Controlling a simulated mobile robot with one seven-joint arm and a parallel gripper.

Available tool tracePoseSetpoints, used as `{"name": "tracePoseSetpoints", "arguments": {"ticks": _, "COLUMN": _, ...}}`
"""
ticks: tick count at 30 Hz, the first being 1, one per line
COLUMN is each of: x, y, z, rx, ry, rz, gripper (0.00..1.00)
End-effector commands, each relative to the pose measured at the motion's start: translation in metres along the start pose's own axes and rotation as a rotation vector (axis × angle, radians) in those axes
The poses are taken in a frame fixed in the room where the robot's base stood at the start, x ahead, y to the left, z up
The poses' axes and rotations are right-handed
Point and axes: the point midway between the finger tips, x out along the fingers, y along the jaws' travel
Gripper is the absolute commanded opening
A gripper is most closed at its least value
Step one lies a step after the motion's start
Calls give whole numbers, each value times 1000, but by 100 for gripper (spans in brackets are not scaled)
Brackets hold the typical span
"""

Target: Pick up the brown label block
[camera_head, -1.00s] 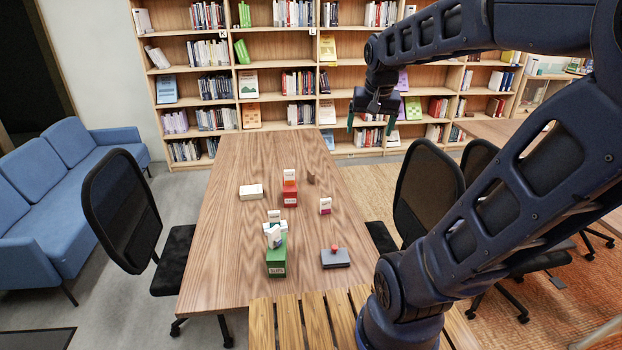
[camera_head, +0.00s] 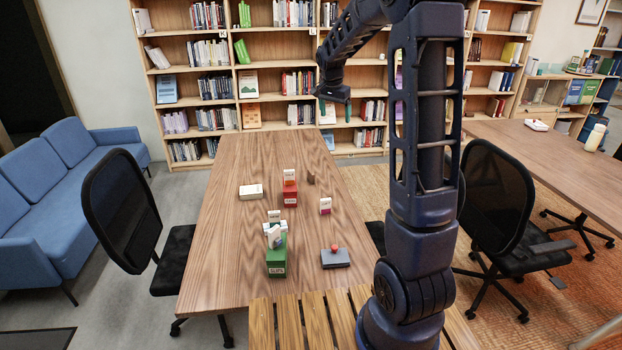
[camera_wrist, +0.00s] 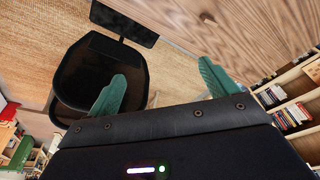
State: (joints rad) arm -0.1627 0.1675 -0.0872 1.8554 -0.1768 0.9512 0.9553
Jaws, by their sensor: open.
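A small brown block (camera_head: 310,178) stands on the wooden table (camera_head: 222,240) in the head view, just right of and behind a red box (camera_head: 290,196). It is likely the brown label block, but too small to read any label. My gripper (camera_head: 334,108) is in the air beyond the far right part of the table, in front of the bookshelf. In the wrist view its two green fingers (camera_wrist: 165,88) are spread apart with nothing between them.
A green box (camera_head: 277,262) with a white item on top, a white box (camera_head: 251,192), a small white and pink block (camera_head: 325,206) and a grey pad with a red knob (camera_head: 335,259) stand on the table. Black chairs (camera_head: 505,200) flank it.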

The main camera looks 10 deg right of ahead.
Motion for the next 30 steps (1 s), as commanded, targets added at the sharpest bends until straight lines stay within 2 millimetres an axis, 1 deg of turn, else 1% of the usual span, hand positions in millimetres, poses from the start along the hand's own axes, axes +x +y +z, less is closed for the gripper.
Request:
{"name": "tracePoseSetpoints", "arguments": {"ticks": 1, "x": 13, "y": -13, "z": -5, "rx": 19, "ry": -1, "rz": 13, "gripper": 85}}
{"name": "tracePoseSetpoints", "arguments": {"ticks": 3, "x": 28, "y": -29, "z": -13, "rx": 54, "ry": 3, "rz": 28, "gripper": 85}}
{"name": "tracePoseSetpoints", "arguments": {"ticks": 8, "x": 67, "y": -64, "z": -27, "rx": 134, "ry": 14, "rz": 60, "gripper": 85}}
{"name": "tracePoseSetpoints", "arguments": {"ticks": 15, "x": 133, "y": -115, "z": -42, "rx": 249, "ry": 40, "rz": 108, "gripper": 85}}
{"name": "tracePoseSetpoints", "arguments": {"ticks": 17, "x": 150, "y": -127, "z": -44, "rx": 275, "ry": 49, "rz": 119, "gripper": 85}}
{"name": "tracePoseSetpoints", "arguments": {"ticks": 23, "x": 212, "y": -164, "z": -48, "rx": 366, "ry": 81, "rz": 153, "gripper": 85}}
{"name": "tracePoseSetpoints", "arguments": {"ticks": 27, "x": 258, "y": -188, "z": -46, "rx": 426, "ry": 108, "rz": 175, "gripper": 85}}
{"name": "tracePoseSetpoints", "arguments": {"ticks": 30, "x": 288, "y": -202, "z": -43, "rx": 465, "ry": 127, "rz": 187, "gripper": 85}}
